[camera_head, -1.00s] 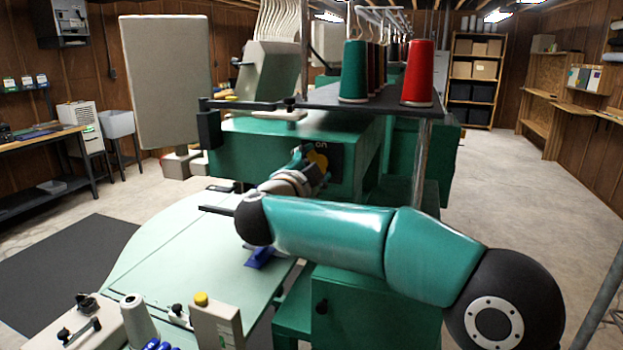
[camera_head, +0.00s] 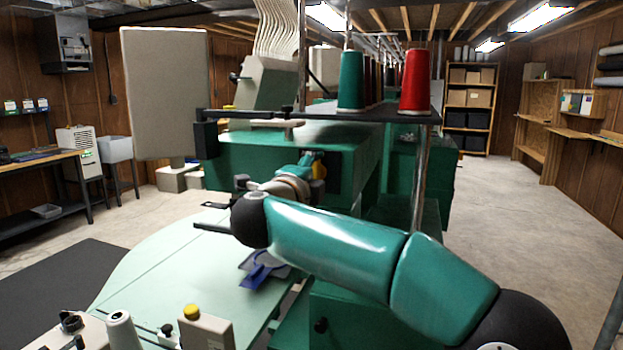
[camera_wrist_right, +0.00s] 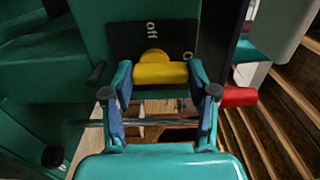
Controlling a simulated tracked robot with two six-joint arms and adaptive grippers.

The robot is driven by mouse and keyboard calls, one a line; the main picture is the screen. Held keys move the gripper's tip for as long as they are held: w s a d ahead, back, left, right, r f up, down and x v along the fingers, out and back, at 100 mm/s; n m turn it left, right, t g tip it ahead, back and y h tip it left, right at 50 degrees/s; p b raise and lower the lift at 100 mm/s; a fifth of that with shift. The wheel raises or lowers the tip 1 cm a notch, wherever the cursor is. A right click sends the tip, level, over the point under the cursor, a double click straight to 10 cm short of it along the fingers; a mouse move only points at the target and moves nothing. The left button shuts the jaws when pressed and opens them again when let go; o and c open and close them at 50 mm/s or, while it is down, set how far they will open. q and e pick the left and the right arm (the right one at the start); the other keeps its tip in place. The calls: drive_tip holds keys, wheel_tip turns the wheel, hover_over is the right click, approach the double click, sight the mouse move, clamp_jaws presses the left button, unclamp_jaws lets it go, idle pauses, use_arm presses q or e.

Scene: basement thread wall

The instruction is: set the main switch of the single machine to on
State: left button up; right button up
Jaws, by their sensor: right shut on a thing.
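The main switch has a yellow handle (camera_wrist_right: 160,73) on a dark plate (camera_wrist_right: 125,40) on the green machine. In the right wrist view the plate reads "off" at the top and an "o" at its right, the rest hidden by a finger. My right gripper (camera_wrist_right: 161,88) is shut on the handle, one finger at each end of the yellow bar. My left gripper is not in view.
A pale green table (camera_head: 170,265) with a blue item (camera_head: 262,272) lies below my right arm. Above it is a dark thread shelf (camera_head: 380,101) with a teal cone (camera_head: 351,82) and a red cone (camera_head: 415,80). A grey panel (camera_head: 165,90) stands left. Floor at right (camera_head: 510,230) is clear.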

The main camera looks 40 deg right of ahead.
drive_tip(key=shift+d+f, duration=0.1)
drive_tip(key=shift+f, duration=0.15)
drive_tip(key=o, duration=1.2)
drive_tip(key=shift+s, duration=0.1)
drive_tip(key=shift+c, duration=0.2)
drive_tip(key=shift+r, duration=0.1)
drive_tip(key=v, duration=1.2)
